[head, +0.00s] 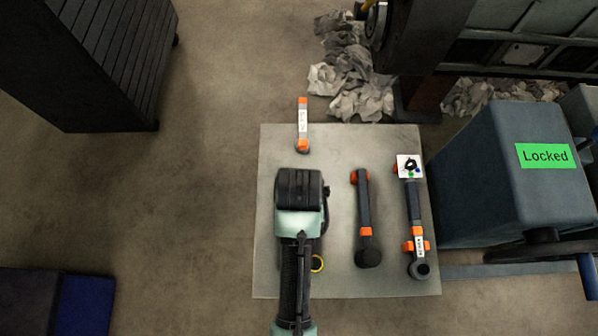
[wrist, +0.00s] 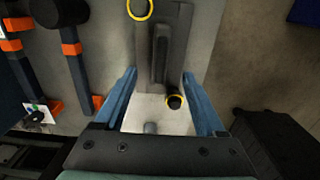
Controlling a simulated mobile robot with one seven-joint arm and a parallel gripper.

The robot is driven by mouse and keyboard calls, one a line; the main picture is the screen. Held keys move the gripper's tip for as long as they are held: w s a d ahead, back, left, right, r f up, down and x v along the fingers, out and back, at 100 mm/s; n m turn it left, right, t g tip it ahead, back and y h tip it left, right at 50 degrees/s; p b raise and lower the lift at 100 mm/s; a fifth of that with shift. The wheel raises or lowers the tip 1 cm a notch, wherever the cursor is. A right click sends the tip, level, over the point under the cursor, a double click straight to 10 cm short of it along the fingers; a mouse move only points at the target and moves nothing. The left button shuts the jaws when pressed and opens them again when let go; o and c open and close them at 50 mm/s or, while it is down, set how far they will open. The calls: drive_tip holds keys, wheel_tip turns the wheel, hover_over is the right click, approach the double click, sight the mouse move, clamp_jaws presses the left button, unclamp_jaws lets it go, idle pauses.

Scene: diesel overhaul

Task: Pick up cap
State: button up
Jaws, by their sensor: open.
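A small black round piece with a yellow band, which looks like the cap (wrist: 175,101), shows between my fingers in the wrist view, closer to the right finger. It sits at the end of a dark grey ridged part (wrist: 162,45). My gripper (wrist: 160,88) is open, with nothing clamped between its fingers; I cannot tell its height above the cap. In the head view my gripper (head: 300,188) is seen from above over the mat, and it hides the cap and its own fingertips.
A blue-grey box labelled Locked (head: 480,180) stands at right. Crumpled rags (head: 350,75) lie behind.

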drive_tip(key=f, duration=0.6)
drive_tip(key=f+b, duration=0.1)
drive_tip(key=f, duration=0.2)
drive_tip(key=shift+w+a, duration=0.1)
drive_tip(key=shift+w, duration=0.3)
clamp_jaws()
drive_tip(key=shift+w, duration=0.1)
